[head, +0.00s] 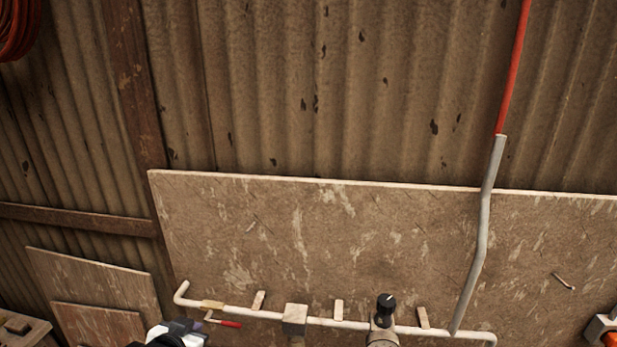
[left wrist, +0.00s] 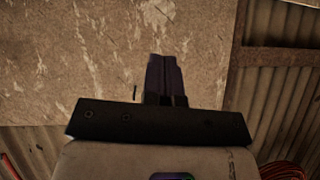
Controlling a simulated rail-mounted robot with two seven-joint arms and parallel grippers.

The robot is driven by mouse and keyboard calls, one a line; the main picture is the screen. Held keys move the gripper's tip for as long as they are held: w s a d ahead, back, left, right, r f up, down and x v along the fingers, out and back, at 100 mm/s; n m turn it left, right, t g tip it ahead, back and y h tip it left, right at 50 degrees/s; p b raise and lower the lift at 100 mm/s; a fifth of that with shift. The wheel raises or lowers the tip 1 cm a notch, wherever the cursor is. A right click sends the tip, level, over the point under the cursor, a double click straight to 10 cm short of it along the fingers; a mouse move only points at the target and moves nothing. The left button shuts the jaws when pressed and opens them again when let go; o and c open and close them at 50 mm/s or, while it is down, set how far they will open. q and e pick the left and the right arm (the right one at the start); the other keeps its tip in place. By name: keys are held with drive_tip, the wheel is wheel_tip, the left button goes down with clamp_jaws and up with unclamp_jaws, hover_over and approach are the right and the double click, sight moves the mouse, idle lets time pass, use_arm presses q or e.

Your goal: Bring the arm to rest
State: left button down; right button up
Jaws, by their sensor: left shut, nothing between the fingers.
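My left gripper (head: 186,327) shows at the bottom edge of the head view, left of the middle, partly cut off. It is beside the red-handled valve lever on the pipe; whether they touch I cannot tell. In the left wrist view the gripper's dark fingers (left wrist: 166,78) are together with nothing between them. They stand out in front of the worn board. My right gripper does not show in either view.
A pale pipe (head: 343,324) with a red lever (head: 231,324) and a black knob (head: 386,303) runs along the worn board (head: 330,240). A grey and red riser (head: 481,235) goes up at right. Loose panels (head: 90,275) lean at lower left. A red coil (head: 17,28) hangs upper left.

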use_arm(q)
drive_tip(key=s+f+g, duration=0.2)
drive_tip(key=s+f, duration=0.5)
drive_tip(key=s, duration=0.5)
drive_tip(key=s+d+f+g+p, duration=0.1)
drive_tip(key=s+f+g, duration=0.2)
drive_tip(key=s, duration=1)
drive_tip(key=s+d+f+g+p, duration=0.1)
drive_tip(key=s+f+g, duration=0.1)
drive_tip(key=s+f, duration=0.8)
drive_tip(key=shift+s+d+f+n+g, duration=0.25)
drive_tip(key=shift+s+f+n+g, duration=0.1)
drive_tip(key=shift+s, duration=0.9)
